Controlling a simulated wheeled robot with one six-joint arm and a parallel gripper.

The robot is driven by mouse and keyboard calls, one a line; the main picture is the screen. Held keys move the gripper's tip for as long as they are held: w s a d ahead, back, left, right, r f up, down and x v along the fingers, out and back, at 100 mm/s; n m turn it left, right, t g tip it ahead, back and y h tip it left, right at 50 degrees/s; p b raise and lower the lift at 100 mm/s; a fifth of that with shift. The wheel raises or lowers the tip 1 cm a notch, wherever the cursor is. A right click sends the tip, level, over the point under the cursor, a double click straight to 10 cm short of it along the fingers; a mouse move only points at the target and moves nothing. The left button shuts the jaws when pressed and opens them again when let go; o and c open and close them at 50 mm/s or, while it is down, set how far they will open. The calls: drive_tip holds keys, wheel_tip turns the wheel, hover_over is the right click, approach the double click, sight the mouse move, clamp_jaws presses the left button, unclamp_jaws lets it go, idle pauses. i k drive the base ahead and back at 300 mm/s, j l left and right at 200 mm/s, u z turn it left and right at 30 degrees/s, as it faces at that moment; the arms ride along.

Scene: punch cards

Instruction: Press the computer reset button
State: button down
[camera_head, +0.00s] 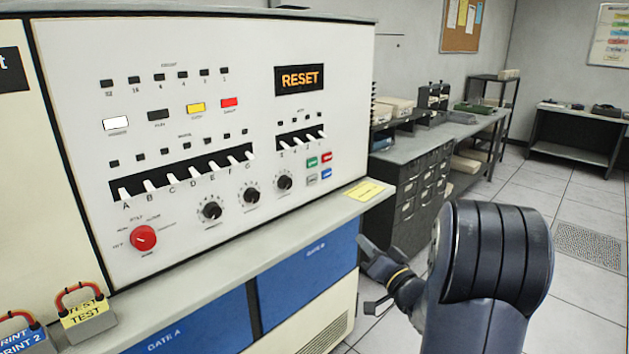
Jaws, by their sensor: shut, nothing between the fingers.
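The computer's white control panel (215,115) fills the left and middle of the view. A dark display (300,79) at its upper right shows RESET in lit orange letters. Below it is a cluster of small push buttons: green (311,161), red (327,157), grey (312,180) and blue (326,174). Their labels are too small to read, so I cannot tell which one is the reset button. My gripper (369,254) is dark, shut and empty, in front of the blue cabinet's right end, below and right of the buttons. It appears apart from the panel.
A light ledge (230,245) runs below the panel, with a yellow note (364,191) at its right end. Toggle switches, knobs and a red dial (143,238) are on the panel. Tagged blocks (90,320) stand at lower left. Open tiled floor (560,190) lies right.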

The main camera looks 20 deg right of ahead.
sight(313, 179)
drive_tip(key=i+j+z, duration=0.45)
drive_tip(key=i+j, duration=0.15)
drive_tip(key=i+j+z, duration=0.25)
drive_tip(key=j, duration=0.2)
drive_tip(key=i+j+z, duration=0.25)
drive_tip(key=j, duration=0.15)
